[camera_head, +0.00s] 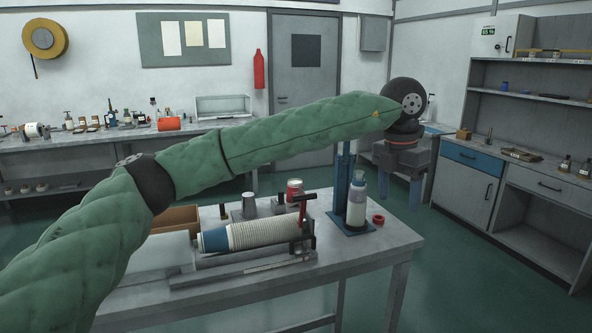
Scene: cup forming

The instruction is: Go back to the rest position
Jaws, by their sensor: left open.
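My left arm, in a green quilted sleeve, reaches across the head view from the left. My left gripper (400,192) hangs open and empty, fingers down, beyond the right end of the work table (372,245), apart from everything on it. A row of nested pale cups (265,232) with a blue end lies in a metal holder (245,270) on this table. A red-handled clamp (303,203) stands at the holder's right end. My right gripper is not in view.
A bottle (356,203) stands at a blue post stand (341,190), with a red ring (378,220) beside it. A red-lidded jar (294,190) and a cardboard box (175,219) are behind the cups. Cabinets (466,180) stand at right. Floor is free between.

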